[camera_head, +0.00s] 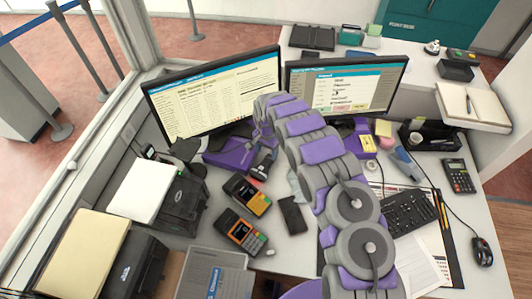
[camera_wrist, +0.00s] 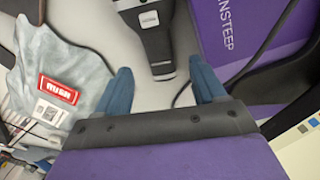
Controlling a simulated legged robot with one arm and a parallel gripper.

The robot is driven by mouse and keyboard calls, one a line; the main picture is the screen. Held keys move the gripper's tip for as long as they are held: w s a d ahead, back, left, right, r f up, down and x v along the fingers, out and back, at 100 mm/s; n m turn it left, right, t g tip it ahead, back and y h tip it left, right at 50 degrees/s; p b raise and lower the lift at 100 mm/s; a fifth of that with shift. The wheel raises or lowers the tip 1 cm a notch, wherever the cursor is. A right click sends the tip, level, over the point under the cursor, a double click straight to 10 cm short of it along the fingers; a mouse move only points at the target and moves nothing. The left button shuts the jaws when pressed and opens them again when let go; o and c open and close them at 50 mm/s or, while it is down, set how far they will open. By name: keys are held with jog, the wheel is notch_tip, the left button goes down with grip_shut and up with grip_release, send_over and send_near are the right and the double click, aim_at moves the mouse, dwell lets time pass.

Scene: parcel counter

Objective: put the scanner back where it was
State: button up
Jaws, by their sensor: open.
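A dark grey handheld device that looks like the scanner (camera_wrist: 152,30) lies on the pale counter in the wrist view. Its head runs out of the top of the picture. Its narrow end points toward my gripper (camera_wrist: 164,84). My gripper is open, with one blue finger on each side of the line of the device. The device lies just beyond the fingertips, and nothing is between the jaws. In the head view a dark device (camera_head: 262,164), probably the same one, shows beside my arm's end. My fingers are hard to make out there.
A purple box (camera_wrist: 232,30) lies close right of the device, with a black cable across it. A grey bag with a RUSH label (camera_wrist: 58,90) lies left. In the head view, two card terminals (camera_head: 240,232), two monitors (camera_head: 214,95) and a keyboard (camera_head: 396,212) crowd the counter.

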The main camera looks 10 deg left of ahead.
aim_at(267, 161)
notch_tip(267, 161, up, 10)
jog(key=p, duration=0.1)
jog(key=shift+r, duration=0.25)
jog(key=shift+r, duration=0.1)
jog(key=s+d+r+h, duration=0.1)
jog(key=s+d+r, duration=0.2)
jog(key=d+r, duration=1)
jog(key=s+d+r, duration=0.9)
jog(key=s+d, duration=0.1)
jog(key=s, duration=0.1)
jog(key=s+d+r+n, duration=0.1)
jog(key=s+d, duration=0.1)
jog(key=s, duration=0.8)
jog(key=s+d+r+n+g, duration=0.1)
jog(key=s+d, duration=0.1)
jog(key=s, duration=0.9)
jog(key=s+d+r+n+y, duration=0.1)
jog(key=s+d+r, duration=0.1)
jog(key=s, duration=0.8)
jog(key=shift+s+d+n+g, duration=0.15)
jog(key=shift+d+n+g, duration=0.25)
jog(key=shift+d, duration=0.05)
